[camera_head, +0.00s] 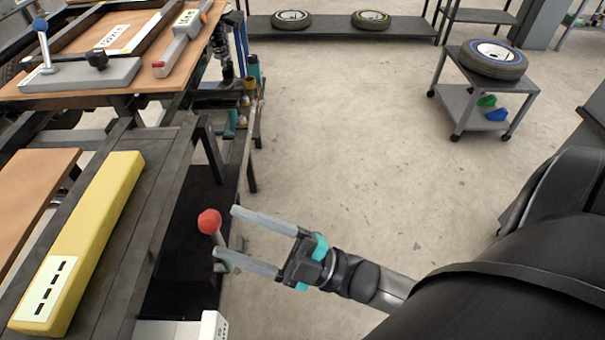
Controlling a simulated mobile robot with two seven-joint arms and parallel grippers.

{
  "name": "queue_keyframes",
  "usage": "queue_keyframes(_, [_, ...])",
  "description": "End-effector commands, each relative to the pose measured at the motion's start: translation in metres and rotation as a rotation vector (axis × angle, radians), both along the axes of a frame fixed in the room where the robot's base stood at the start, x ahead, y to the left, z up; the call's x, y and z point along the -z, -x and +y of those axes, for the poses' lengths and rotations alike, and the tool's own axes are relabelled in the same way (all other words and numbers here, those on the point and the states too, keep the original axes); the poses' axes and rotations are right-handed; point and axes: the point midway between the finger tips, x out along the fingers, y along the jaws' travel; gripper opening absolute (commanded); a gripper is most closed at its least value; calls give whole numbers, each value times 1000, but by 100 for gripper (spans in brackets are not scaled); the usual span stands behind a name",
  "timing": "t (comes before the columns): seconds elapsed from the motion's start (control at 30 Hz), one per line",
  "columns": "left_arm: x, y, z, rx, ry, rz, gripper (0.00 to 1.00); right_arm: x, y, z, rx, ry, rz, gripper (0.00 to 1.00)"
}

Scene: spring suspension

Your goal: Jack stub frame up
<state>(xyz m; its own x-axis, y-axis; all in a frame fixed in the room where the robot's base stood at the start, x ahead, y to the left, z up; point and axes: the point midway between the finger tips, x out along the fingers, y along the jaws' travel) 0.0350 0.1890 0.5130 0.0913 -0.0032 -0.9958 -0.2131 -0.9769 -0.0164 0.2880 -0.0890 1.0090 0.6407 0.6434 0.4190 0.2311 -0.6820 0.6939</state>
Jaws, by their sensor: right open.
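A lever with a red ball knob (209,221) stands at the right side of a dark metal frame (127,240) in the lower left. My right gripper (226,232) is open and reaches in from the right, its two fingers pointing left towards the lever. One fingertip is just above and right of the knob, the other is below it by the lever's stem. I cannot tell whether either finger touches the lever. The lever's base is partly hidden by the lower finger. My left gripper is not in view.
A yellow bar (85,235) with a marked label lies along the dark frame. A wooden-topped bench (70,98) with a blue-knobbed lever stands behind. A wheel on a grey cart (500,92) stands at the back right. The floor between is clear.

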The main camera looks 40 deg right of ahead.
Motion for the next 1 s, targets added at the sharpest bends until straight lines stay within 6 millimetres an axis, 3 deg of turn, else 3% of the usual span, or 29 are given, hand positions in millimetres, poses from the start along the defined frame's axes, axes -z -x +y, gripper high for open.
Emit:
queue_keyframes(0.2, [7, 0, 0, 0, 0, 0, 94, 26, 35, -35, 0, 4, 7, 70])
queue_keyframes(0.4, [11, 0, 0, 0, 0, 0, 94, 40, 57, -57, 1, 4, 6, 70])
queue_keyframes(0.6, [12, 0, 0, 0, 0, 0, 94, 45, 67, -66, -1, 3, 4, 70])
queue_keyframes(1.0, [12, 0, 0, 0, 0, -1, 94, 45, 67, -67, 0, 2, 4, 70])
